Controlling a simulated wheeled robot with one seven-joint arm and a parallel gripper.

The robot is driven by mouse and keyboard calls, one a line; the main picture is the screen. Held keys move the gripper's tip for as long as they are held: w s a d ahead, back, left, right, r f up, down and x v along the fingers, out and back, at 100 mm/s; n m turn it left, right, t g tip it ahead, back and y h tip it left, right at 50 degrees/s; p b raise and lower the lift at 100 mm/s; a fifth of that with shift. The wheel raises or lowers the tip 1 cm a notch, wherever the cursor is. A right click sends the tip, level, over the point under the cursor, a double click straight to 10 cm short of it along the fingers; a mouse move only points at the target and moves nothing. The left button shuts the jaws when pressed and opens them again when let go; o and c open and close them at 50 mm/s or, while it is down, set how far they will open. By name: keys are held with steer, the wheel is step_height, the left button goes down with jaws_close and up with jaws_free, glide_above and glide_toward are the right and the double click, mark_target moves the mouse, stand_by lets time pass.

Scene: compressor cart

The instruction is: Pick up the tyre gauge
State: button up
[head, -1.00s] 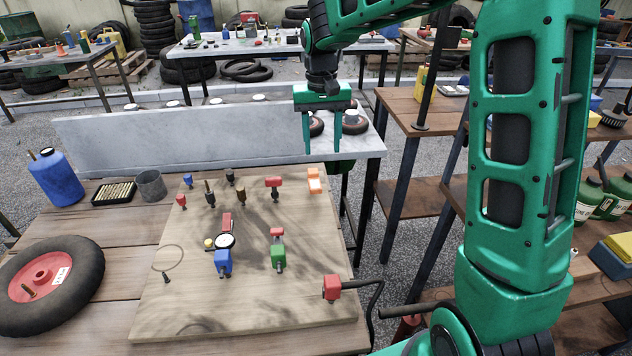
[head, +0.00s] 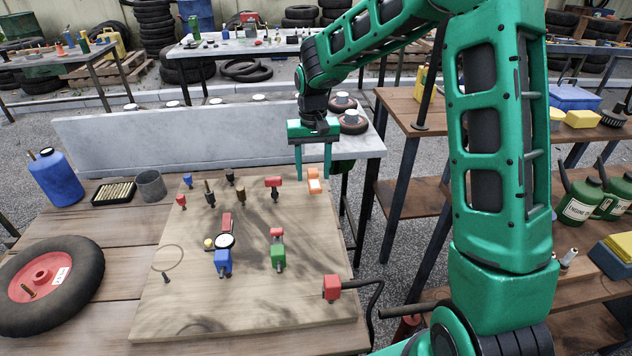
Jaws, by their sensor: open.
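What looks like the tyre gauge, a round white dial with a dark rim (head: 225,241), lies on the wooden board (head: 190,305). A red piece (head: 227,222) is just above it and a blue block (head: 223,262) just below; I cannot tell whether they are parts of it. My gripper (head: 313,182) is open and points down over the back right of the board, up and to the right of the dial. Nothing is held.
A green block (head: 278,257), a red block (head: 332,287) with a black hose, and several small fittings stand on the board. A wheel (head: 52,285), a blue bottle (head: 55,177) and a grey cup (head: 150,185) are left. A grey panel (head: 180,140) stands behind.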

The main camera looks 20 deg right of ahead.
steer(key=shift+f, duration=1.15)
steer(key=c, duration=1)
steer(key=shift+r, duration=0.2)
